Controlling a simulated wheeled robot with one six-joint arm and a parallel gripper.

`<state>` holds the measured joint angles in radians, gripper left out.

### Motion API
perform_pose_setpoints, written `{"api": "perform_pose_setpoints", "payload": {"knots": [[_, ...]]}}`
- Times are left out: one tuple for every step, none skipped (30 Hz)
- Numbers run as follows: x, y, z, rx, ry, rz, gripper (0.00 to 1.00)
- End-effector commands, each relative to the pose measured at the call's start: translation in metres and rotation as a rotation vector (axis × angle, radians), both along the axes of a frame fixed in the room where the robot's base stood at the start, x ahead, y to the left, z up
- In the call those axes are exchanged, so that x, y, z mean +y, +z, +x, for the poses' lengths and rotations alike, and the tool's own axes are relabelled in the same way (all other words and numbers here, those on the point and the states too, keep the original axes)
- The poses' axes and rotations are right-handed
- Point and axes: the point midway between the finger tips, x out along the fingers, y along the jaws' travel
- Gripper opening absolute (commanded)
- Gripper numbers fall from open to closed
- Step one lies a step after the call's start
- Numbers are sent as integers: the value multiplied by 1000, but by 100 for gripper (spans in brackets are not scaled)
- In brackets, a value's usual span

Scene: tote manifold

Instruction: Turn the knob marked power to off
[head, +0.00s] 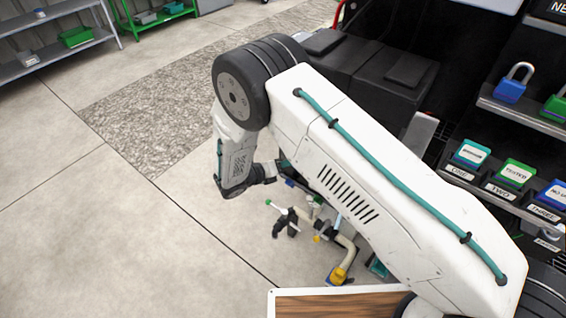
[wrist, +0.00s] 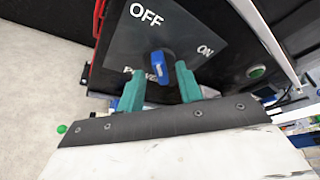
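In the wrist view a blue knob (wrist: 161,66) sits on a dark panel (wrist: 190,32). The panel bears white "OFF" and "ON" marks and a partly covered word that looks like "POWER". The knob's exact pointing direction is hard to tell. My gripper (wrist: 159,72) has its two teal fingers apart, one on each side of the knob as seen. There is a gap between each finger and the knob, and I cannot tell whether the fingertips reach beside it or stop short. In the head view my arm hides the knob, and the gripper is mostly hidden.
A green round button (wrist: 256,71) is right of the panel. In the head view, pipes with a yellow fitting (head: 338,275) lie below my arm. A wood-topped surface (head: 335,304) is at the bottom. Padlocks (head: 510,90) and labelled boxes (head: 470,154) stand at right. Floor at left is clear.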

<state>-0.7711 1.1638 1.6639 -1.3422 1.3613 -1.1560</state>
Motion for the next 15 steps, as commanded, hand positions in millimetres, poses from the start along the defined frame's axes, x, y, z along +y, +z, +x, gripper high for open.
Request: {"api": "perform_pose_setpoints", "payload": {"knots": [[5, 2, -3, -1, 1, 1, 35], [8, 3, -5, -1, 1, 1, 35], [13, 5, -9, -1, 2, 1, 35], [18, 6, -12, -1, 3, 2, 35], [22, 8, -14, -1, 3, 2, 35], [28, 10, -18, -1, 3, 2, 35], [32, 11, -21, -2, 4, 1, 35], [36, 13, -24, -1, 3, 2, 35], [41, 14, -27, -1, 2, 1, 35], [45, 16, -30, -2, 4, 1, 35], [48, 17, -32, -2, 4, 2, 35], [52, 18, -34, -2, 4, 2, 35], [54, 18, -36, -2, 4, 2, 35], [56, 19, -37, -2, 4, 2, 35], [58, 19, -38, -2, 4, 1, 35]]}}
